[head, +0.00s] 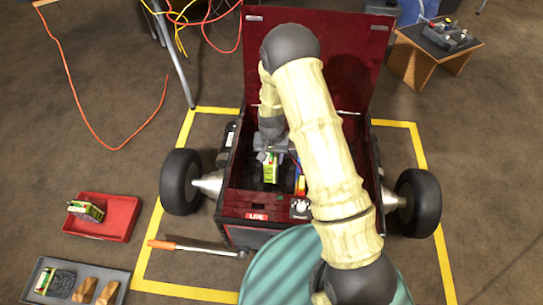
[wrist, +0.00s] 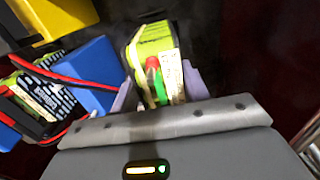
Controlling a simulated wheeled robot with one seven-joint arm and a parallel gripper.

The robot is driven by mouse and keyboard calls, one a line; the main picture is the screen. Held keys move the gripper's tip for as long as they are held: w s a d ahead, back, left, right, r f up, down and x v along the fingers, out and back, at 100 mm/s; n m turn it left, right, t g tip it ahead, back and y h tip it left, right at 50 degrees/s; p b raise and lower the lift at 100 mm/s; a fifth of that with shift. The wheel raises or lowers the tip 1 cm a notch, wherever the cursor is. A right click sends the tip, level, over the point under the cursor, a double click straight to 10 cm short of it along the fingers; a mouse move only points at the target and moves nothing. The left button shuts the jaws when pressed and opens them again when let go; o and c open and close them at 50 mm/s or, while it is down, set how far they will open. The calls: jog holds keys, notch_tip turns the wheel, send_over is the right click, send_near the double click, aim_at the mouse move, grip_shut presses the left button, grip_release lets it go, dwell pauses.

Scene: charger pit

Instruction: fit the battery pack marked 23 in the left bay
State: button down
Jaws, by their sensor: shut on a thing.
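My gripper (head: 270,150) is down inside the open red box (head: 256,202) and shut on a green and white battery pack (head: 271,170). In the wrist view, my gripper's pale fingers (wrist: 158,88) sit on both sides of this pack (wrist: 150,48), which has a red and a green mark on its near end. No number is readable on it. The pack is in the left part of the box in the head view. The bay floor beneath it is dark, and I cannot tell whether the pack is seated. Another labelled pack (wrist: 35,97) lies beyond a blue block.
Blue (wrist: 97,70) and yellow (wrist: 55,15) parts and red cables are beside the held pack. The raised lid (head: 345,55) stands behind. A red tray (head: 122,216) holds a green pack (head: 86,210). A grey tray (head: 66,291) holds another pack and wooden blocks.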

jog(key=shift+f, duration=0.85)
dwell(0.5)
jog(key=c, duration=0.7)
grip_release()
jog(key=shift+o, duration=0.3)
jog(key=shift+f, duration=0.1)
notch_tip(320, 180, up, 18)
jog(key=p, duration=0.8)
jog(key=shift+w+f, duration=0.2)
jog(key=shift+w, duration=0.1)
